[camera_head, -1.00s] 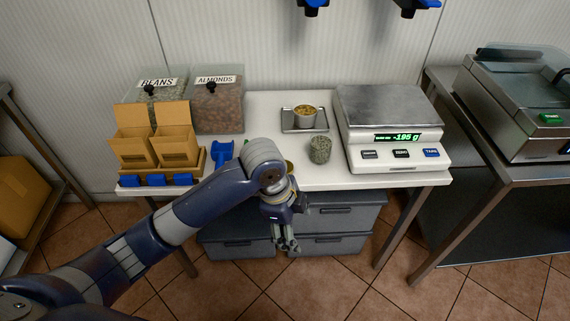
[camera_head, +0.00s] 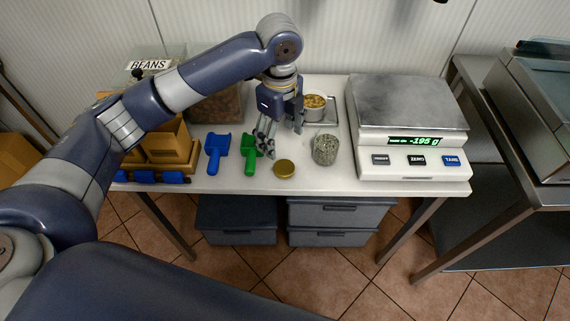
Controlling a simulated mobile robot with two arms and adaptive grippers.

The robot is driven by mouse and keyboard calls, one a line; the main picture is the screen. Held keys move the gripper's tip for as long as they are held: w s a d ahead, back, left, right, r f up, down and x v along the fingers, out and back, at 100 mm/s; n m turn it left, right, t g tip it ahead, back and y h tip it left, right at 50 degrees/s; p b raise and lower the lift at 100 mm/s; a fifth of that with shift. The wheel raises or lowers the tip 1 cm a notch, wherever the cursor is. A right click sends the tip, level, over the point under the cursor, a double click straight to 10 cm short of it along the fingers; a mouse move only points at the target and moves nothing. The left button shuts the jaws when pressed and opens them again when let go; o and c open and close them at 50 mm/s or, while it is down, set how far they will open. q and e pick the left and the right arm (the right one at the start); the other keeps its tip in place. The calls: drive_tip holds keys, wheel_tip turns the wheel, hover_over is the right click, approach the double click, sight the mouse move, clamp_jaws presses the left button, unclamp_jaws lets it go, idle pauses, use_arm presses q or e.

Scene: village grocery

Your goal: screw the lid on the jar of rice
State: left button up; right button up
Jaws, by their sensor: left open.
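The jar (camera_head: 325,149), a small glass jar with pale, speckled contents, stands upright and uncovered on the white table, left of the scale. A round gold lid (camera_head: 285,169) lies flat on the table near the front edge, left of the jar and apart from it. My left gripper (camera_head: 267,148) points down above the table, open and empty, behind and left of the lid and close to the green scoop. My right gripper is not in view.
A green scoop (camera_head: 249,153) and a blue scoop (camera_head: 217,153) lie left of the lid. A scale (camera_head: 412,144) reading -195 g stands right of the jar. A metal cup (camera_head: 315,107) of yellowish food stands behind on a small tray. Bins and cardboard boxes (camera_head: 160,146) fill the left.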

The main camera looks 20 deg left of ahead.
sight(283, 166)
use_arm(q)
wheel_tip(283, 166, down, 3)
drive_tip(key=shift+w+f, duration=0.1)
wheel_tip(283, 166, down, 3)
drive_tip(key=shift+r, duration=0.2)
drive_tip(key=f, duration=0.4)
drive_tip(key=shift+w+d+f, duration=0.1)
drive_tip(key=shift+d+f, duration=0.1)
drive_tip(key=shift+f, duration=0.35)
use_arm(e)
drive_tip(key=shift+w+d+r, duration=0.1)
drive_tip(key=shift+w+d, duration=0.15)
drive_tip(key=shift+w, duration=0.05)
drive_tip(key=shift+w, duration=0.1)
use_arm(q)
drive_tip(key=c, duration=0.8)
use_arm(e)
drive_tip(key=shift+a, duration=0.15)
